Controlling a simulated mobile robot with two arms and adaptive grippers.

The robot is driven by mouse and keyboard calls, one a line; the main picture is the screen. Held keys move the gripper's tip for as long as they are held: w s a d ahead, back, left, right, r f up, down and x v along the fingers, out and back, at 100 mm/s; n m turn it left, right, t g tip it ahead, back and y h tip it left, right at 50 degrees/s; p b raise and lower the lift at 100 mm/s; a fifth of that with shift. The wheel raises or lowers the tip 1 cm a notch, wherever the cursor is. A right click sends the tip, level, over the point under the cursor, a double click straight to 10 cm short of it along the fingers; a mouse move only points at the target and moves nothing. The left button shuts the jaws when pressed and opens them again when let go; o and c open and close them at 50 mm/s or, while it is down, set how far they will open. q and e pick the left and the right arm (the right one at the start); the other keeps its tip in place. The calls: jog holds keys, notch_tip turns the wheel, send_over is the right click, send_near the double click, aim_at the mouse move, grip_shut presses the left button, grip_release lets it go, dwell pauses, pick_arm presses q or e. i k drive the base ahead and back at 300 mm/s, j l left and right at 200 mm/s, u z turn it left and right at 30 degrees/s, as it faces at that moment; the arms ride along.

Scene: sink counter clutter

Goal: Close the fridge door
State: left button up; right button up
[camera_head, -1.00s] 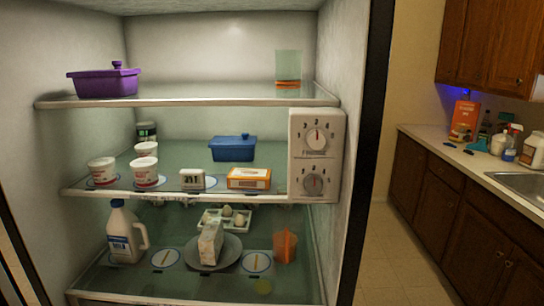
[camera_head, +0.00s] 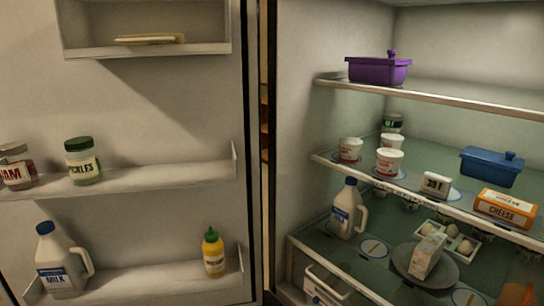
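The fridge door (camera_head: 165,130) stands open on the left of the head view, with its inner side and shelves facing me. The open fridge (camera_head: 310,140) fills the right side, with its lit shelves in sight. A narrow dark gap shows between the door's edge and the fridge body. Neither of my grippers is in view, and nothing is seen touching the door.
Door shelves hold a milk jug (camera_head: 62,262), a pickle jar (camera_head: 83,163), a jam jar (camera_head: 17,170) and a mustard bottle (camera_head: 213,254). Inside are a purple container (camera_head: 378,71), a blue container (camera_head: 490,167), a cheese box (camera_head: 505,208) and another milk jug (camera_head: 346,212).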

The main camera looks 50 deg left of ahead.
aim_at(175, 129)
jog(key=k+j+z, duration=0.1)
jog(key=k+j, duration=0.25)
jog(key=j, duration=0.25)
jog(key=k+j+z, duration=0.1)
jog(key=k+j, duration=0.3)
jog(key=j, duration=0.15)
jog(key=k+j+z, duration=0.1)
jog(key=k+j, duration=0.25)
jog(key=j, duration=0.15)
jog(key=k+j+z, duration=0.4)
jog(key=k+j, duration=0.3)
jog(key=j, duration=0.45)
jog(key=k+j+z, duration=0.35)
jog(key=k+j, duration=0.55)
jog(key=j+z, duration=0.5)
jog(key=j, duration=1.4)
jog(key=k, duration=0.05)
